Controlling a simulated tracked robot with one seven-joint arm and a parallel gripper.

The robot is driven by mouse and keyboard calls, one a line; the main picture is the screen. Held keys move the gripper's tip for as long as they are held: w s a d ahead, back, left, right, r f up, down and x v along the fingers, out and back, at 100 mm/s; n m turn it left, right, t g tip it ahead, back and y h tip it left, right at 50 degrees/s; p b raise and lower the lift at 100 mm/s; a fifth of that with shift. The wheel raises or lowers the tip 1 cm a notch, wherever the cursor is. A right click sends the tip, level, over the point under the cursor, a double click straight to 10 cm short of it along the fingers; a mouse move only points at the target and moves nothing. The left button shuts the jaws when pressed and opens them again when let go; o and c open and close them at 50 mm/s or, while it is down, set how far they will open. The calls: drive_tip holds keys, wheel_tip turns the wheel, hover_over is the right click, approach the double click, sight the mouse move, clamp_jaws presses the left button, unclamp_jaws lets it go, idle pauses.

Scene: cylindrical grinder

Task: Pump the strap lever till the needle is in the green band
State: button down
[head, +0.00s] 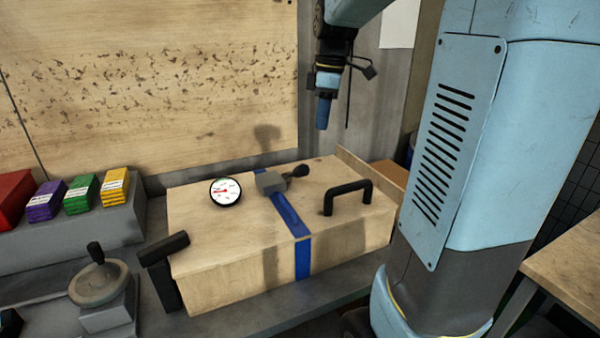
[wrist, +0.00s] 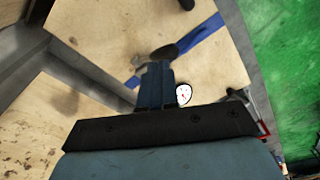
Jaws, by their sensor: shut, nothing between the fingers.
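A wooden box (head: 220,264) stands on a grey bench with a blue strap (head: 303,258) across its top and down its front. A grey ratchet block (head: 270,182) sits on the strap, and its short lever with a dark knob (head: 299,170) points right. The round white gauge (head: 225,192) lies left of it; its red needle points left, and the band's colours are too small to tell. My gripper (head: 323,112) is shut and empty, above and behind the lever, apart from it. In the wrist view the gripper (wrist: 155,74) partly hides the ratchet, with the knob (wrist: 163,52) beyond its tips.
A black handle (head: 348,192) stands on the box top at right, and another black handle (head: 164,248) is at its left end. A handwheel (head: 98,280) and several coloured packs (head: 82,192) are further left. A speckled wooden panel (head: 150,75) rises behind.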

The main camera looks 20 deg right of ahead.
idle(0.4)
approach(295, 173)
drive_tip(key=shift+d+r, duration=0.15)
drive_tip(key=shift+d, duration=0.35)
drive_tip(key=shift+d+r, duration=0.2)
drive_tip(key=shift+d, duration=0.25)
drive_tip(key=shift+w+a+f, duration=0.1)
drive_tip(key=shift+a+f, duration=0.05)
drive_tip(key=shift+f, duration=1.6)
drive_tip(key=shift+a+f, duration=0.15)
drive_tip(key=shift+f, duration=1.6)
